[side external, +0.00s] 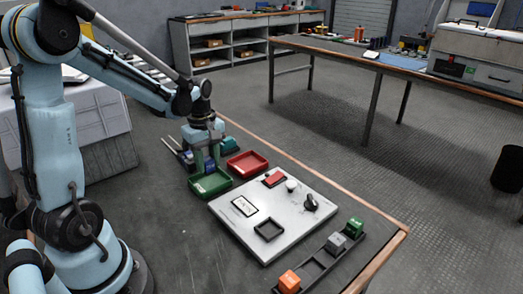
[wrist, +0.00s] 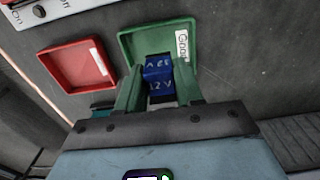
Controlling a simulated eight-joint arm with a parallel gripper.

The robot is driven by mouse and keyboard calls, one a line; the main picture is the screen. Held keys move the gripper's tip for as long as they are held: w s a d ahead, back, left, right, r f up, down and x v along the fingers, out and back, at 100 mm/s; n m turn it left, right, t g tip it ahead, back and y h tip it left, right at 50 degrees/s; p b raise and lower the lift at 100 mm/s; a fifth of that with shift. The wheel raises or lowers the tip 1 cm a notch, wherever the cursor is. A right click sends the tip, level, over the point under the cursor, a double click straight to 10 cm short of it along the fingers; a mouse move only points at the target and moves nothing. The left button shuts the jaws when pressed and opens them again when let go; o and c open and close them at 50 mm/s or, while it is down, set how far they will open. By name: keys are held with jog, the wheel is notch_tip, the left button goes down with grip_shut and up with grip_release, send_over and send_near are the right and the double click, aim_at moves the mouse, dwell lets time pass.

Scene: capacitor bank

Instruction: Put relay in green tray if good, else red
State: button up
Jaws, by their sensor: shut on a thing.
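My gripper (wrist: 158,84) is shut on a blue relay (wrist: 159,72) with white lettering that includes "12V". In the wrist view the relay appears over the near part of the green tray (wrist: 125,44), which has a white "Good" label. The red tray (wrist: 70,80) is to the left there, with a white label too small to read. In the side view my gripper (side external: 209,160) is just above the green tray (side external: 213,191), and the red tray (side external: 247,175) is beyond it to the right. Both trays look empty. I cannot tell whether the relay touches the tray floor.
A white test board (side external: 250,240) carries a meter (side external: 244,207), a square socket (side external: 269,229), a black knob (side external: 311,203) and a red part (side external: 273,179). A black rack (side external: 315,267) holds orange, grey and green blocks. A teal object (side external: 230,144) is behind my gripper.

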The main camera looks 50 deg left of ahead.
aim_at(209, 173)
jog(key=shift+a+f, duration=0.15)
jog(key=shift+f, duration=1.95)
jog(key=shift+f, duration=0.1)
jog(key=o, duration=1)
notch_tip(209, 173, up, 12)
jog(key=shift+r, duration=0.1)
jog(key=s+d+m+t, duration=0.1)
jog(key=d+m+t, duration=0.1)
jog(key=d+m, duration=0.3)
jog(key=s+d+m+t, duration=0.1)
jog(key=d+m+t, duration=0.1)
jog(key=d+m, duration=0.3)
jog(key=d+m+t, duration=0.3)
jog(key=d+m, duration=0.3)
jog(key=m, duration=0.2)
jog(key=shift+s+r, duration=0.15)
jog(key=shift+s, duration=0.25)
